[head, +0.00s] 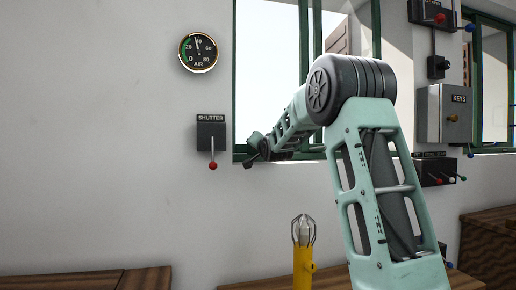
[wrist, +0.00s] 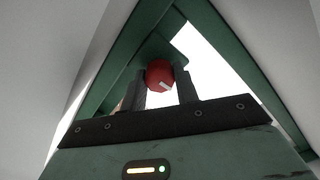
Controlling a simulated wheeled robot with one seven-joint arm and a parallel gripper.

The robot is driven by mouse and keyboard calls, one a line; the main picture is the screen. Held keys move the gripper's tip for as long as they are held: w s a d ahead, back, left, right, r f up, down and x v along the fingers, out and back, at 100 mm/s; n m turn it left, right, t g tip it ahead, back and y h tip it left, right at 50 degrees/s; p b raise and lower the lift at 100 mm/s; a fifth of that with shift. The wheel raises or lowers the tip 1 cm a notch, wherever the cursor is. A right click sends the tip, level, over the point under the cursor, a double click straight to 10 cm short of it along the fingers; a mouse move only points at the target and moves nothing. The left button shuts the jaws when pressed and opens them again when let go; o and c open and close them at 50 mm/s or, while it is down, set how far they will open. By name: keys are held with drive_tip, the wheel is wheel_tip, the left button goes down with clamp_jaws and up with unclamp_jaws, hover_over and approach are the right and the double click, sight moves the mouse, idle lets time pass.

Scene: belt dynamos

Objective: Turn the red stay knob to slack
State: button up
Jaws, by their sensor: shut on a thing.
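The red stay knob (wrist: 158,74) shows in the wrist view at the lower corner of the green window frame. It bears a short pale mark that points down and to the right in the picture. My gripper (wrist: 162,88) is shut on the knob, with one dark finger on each side. In the head view my gripper (head: 252,153) is at the lower left corner of the window frame (head: 235,148). The knob is hidden there behind my gripper and arm.
A SHUTTER box (head: 211,133) with a red-tipped lever is on the wall just left of my gripper. A round AIR gauge (head: 198,52) hangs above it. A KEYS box (head: 449,112) and other levers are at right. A yellow lamp (head: 303,262) stands below.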

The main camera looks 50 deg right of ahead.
drive_tip(key=shift+f, duration=0.15)
drive_tip(key=o, duration=1)
drive_tip(key=b+v, duration=0.3)
drive_tip(key=v, duration=1.4)
drive_tip(key=shift+s, duration=0.25)
